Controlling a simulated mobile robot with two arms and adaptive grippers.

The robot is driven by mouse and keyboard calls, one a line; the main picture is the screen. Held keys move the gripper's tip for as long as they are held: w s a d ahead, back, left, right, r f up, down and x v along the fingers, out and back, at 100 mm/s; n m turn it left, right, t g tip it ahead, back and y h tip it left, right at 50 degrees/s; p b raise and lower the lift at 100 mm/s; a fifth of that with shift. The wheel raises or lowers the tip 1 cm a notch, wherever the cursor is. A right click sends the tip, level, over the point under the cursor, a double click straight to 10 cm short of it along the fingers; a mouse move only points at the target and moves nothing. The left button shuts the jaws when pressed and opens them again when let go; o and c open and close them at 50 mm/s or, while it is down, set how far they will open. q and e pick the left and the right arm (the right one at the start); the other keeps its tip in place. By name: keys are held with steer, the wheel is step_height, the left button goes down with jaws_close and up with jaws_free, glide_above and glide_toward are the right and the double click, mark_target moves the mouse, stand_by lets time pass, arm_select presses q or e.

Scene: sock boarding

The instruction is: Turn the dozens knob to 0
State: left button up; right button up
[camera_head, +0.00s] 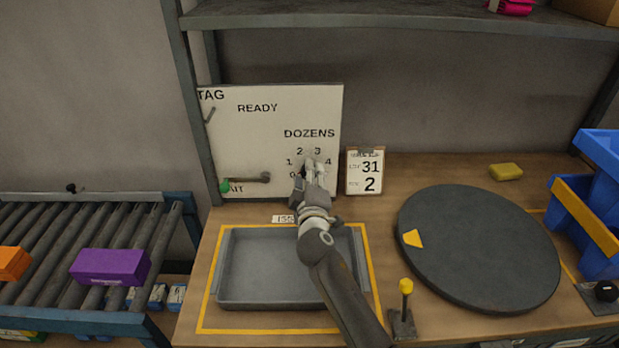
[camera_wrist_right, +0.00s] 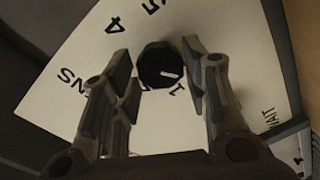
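The dozens knob (camera_wrist_right: 160,65) is a dark, round, faceted knob with a white pointer mark, on the white board (camera_head: 265,122). In the wrist view its mark points right, near the printed 1; the exact number it meets I cannot tell. My right gripper (camera_head: 314,170) is at the board under the DOZENS label, hiding the knob and part of its scale in the head view. In the wrist view its fingers (camera_wrist_right: 160,58) are apart, one on each side of the knob; firm contact on both sides is not visible. My left gripper is not in view.
A green-tipped lever (camera_head: 225,186) is on the board, left of my gripper. A card (camera_head: 365,171) reading 31 and 2 stands just right. Below are a grey tray (camera_head: 262,301), a dark turntable (camera_head: 478,250) and a yellow-knobbed lever (camera_head: 405,310). A shelf (camera_head: 400,18) hangs above.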

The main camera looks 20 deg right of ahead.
steer(key=shift+o, duration=1.1)
steer(key=v, duration=1.2)
